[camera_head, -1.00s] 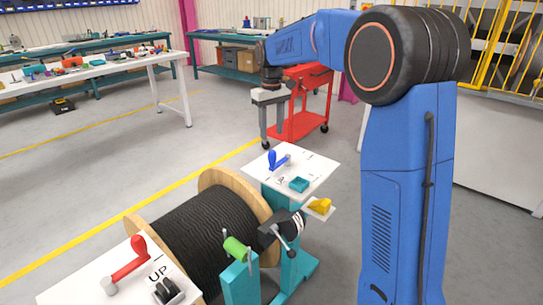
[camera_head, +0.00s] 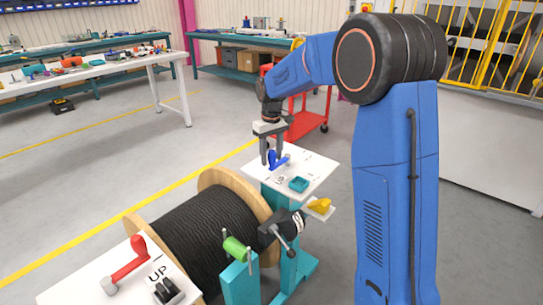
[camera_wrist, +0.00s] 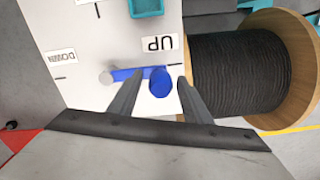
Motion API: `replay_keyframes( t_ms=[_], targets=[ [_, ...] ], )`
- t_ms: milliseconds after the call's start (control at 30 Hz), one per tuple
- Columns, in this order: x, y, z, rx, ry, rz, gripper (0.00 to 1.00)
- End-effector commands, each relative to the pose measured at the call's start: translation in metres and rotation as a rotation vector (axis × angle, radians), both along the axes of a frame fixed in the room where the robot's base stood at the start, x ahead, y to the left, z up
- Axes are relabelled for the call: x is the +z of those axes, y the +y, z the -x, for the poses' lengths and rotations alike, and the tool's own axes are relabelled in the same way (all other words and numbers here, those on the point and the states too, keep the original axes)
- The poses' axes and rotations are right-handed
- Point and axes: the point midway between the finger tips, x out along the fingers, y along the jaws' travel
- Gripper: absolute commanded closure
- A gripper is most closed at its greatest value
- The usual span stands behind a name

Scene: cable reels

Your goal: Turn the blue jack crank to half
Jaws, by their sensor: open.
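The blue jack crank (camera_head: 276,161) sits on a white panel (camera_head: 317,165) behind the cable reel. In the wrist view the crank (camera_wrist: 140,75) lies along the panel, its round knob (camera_wrist: 159,82) toward the UP label (camera_wrist: 160,43) and its grey pivot (camera_wrist: 106,77) toward the DOWN label (camera_wrist: 61,57). My gripper (camera_head: 272,162) is open, just at the crank. In the wrist view its two fingers (camera_wrist: 153,88) stand on either side of the crank's knob end, apart from each other. Whether a finger touches the knob I cannot tell.
A teal tray (camera_head: 299,184) is on the same panel. The black cable reel (camera_head: 205,225) stands in front, with a red crank (camera_head: 130,260) on a nearer white panel. A yellow piece (camera_head: 320,205) juts out at the right. A red cart (camera_head: 308,105) stands behind.

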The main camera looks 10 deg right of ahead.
Motion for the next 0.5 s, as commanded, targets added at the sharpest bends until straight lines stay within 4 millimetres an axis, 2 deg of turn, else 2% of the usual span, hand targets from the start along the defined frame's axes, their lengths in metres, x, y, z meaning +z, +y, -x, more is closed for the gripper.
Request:
replay_keyframes(
  t_ms=[100,267,300,500],
  targets=[
    [0.0002,0.0,0.0,0.0,0.0,0.0,0.58],
    [0.0003,0.0,0.0,0.0,0.0,0.0,0.96],
    [0.0004,0.0,0.0,0.0,0.0,0.0,1.0],
    [0.0005,-0.0005,0.0007,0.007,0.0,0.0,1.0]
  ],
)
